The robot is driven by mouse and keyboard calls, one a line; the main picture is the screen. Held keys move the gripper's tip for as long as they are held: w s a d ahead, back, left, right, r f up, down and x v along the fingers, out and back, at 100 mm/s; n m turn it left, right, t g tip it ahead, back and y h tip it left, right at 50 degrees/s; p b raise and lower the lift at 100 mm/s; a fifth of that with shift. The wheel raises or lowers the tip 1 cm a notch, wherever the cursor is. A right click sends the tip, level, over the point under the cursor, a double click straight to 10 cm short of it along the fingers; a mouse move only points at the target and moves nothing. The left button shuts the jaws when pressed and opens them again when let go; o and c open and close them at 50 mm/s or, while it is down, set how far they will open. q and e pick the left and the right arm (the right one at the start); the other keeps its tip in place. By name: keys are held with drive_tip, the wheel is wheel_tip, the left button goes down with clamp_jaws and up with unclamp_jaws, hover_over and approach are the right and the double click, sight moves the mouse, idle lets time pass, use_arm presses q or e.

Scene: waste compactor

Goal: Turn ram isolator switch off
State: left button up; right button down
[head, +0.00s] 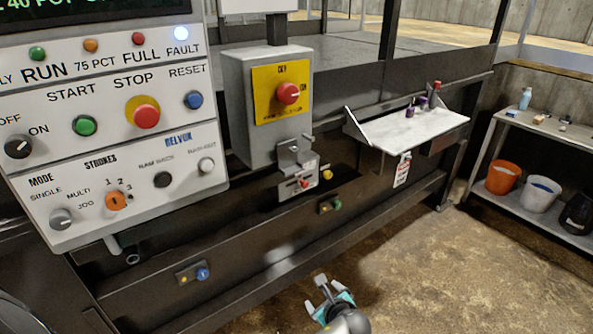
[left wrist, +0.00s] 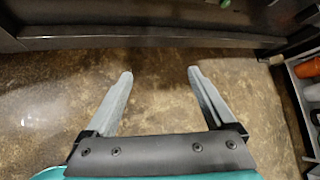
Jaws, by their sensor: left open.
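The isolator switch is a red rotary knob (head: 288,93) on a yellow plate (head: 265,76) on the front of a grey box (head: 236,105) in the head view. The plate reads OFF at the top and ON at the right. The knob seems to face the ON side, but its exact angle is hard to tell. My left gripper (head: 315,281) is low at the bottom of the head view, well below the box and apart from it. In the left wrist view its two grey fingers (left wrist: 160,75) are spread and empty above the floor. My right gripper is not in view.
A white control panel (head: 115,150) with buttons and knobs stands left of the box. A bracket with a small latch (head: 297,158) sits under the box. A white shelf (head: 410,128) juts out at the right. Dark frame beams run below; the floor (head: 440,270) is clear.

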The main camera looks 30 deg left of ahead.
use_arm(q)
drive_tip(key=w+a+r+m+t+y+p, duration=0.15)
drive_tip(key=w+r, duration=0.25)
drive_tip(key=r, duration=0.7)
drive_tip(key=w+r+m+t+y+p, duration=0.1)
drive_tip(key=w+r+y+p, duration=0.15)
drive_tip(key=r, duration=0.75)
drive_tip(key=g+y+p, duration=0.2)
drive_tip(key=y, duration=0.4)
approach(291, 96)
drive_tip(key=shift+m, duration=0.25)
drive_tip(key=p+x, duration=0.1)
drive_tip(key=x, duration=0.6)
drive_tip(key=shift+w+a+r+p, duration=0.1)
drive_tip(key=shift+a+r+p, duration=0.05)
drive_tip(key=shift+a+p, duration=0.2)
drive_tip(key=shift+x, duration=0.85)
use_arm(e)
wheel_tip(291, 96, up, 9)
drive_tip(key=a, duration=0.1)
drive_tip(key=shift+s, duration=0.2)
use_arm(q)
drive_tip(key=c, duration=1.4)
